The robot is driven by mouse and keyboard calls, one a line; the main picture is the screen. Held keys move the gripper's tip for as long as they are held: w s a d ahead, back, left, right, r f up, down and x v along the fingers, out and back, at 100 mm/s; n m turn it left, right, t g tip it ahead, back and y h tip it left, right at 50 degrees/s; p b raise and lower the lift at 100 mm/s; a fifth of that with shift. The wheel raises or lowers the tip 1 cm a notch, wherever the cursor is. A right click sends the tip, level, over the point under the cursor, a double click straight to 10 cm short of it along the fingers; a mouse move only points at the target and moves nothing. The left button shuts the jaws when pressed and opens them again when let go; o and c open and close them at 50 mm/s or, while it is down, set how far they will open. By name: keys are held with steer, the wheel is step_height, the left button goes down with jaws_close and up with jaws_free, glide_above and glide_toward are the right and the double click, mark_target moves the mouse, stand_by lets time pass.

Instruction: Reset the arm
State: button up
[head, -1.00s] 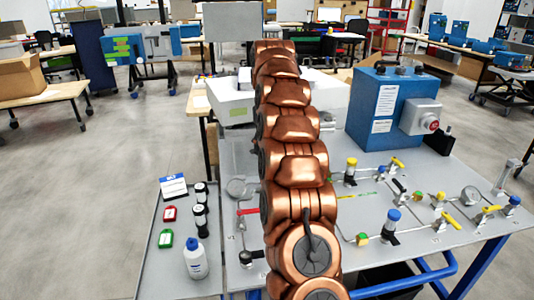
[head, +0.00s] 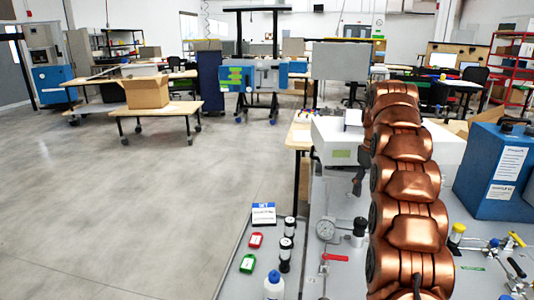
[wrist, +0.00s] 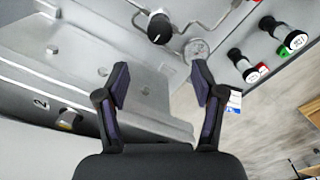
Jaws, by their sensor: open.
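My copper-coloured arm rises across the right half of the head view, with its links stacked one above another. My gripper (wrist: 160,85) shows in the wrist view with its two dark fingers spread apart. It is open and nothing is between the fingers.
A blue box (head: 492,170) stands at right. The floor at left is clear.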

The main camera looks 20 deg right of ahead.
steer(key=s+a+r+p, duration=0.2)
steer(key=s+a, duration=0.5)
steer(key=a, duration=0.2)
steer(key=s+a+r+p, duration=0.1)
steer(key=s+a+r, duration=0.2)
steer(key=s+a, duration=0.5)
steer(key=s+a+f+p, duration=0.1)
steer(key=s+a, duration=0.3)
steer(key=s, duration=0.4)
steer(key=s+a+f+m+g+p, duration=0.1)
steer(key=s+a+f, duration=0.3)
steer(key=s, duration=0.5)
steer(key=s+a+f+p, duration=0.1)
steer(key=s+a+f, duration=0.2)
steer(key=s, duration=0.5)
steer(key=shift+s+a+m+g+p, duration=0.25)
steer(key=shift+a+m+g+p, duration=0.05)
steer(key=shift+a+m+g, duration=0.1)
steer(key=shift+c, duration=0.3)
